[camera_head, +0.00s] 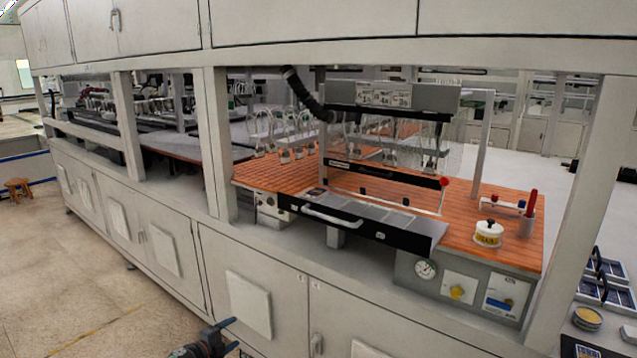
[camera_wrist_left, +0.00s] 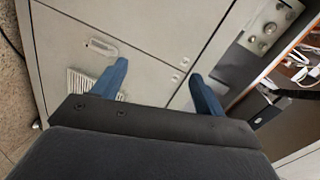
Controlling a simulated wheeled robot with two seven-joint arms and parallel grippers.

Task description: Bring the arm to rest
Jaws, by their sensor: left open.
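My left gripper (camera_head: 230,335) is at the bottom edge of the head view, low in front of the grey cabinet doors. In the left wrist view its two blue fingers (camera_wrist_left: 158,76) stand wide apart with nothing between them. Behind the fingers are grey cabinet panels. Most of the left arm is outside the head view. My right gripper is not in view.
The grey cabinet (camera_head: 258,270) runs along the front. Above it is a bench with an orange slatted top (camera_head: 465,240), a black-fronted drawer (camera_head: 365,222) with a handle and a white-lidded jar (camera_head: 488,233). Grey posts (camera_head: 217,145) rise from the cabinet. Open floor (camera_head: 70,290) lies left.

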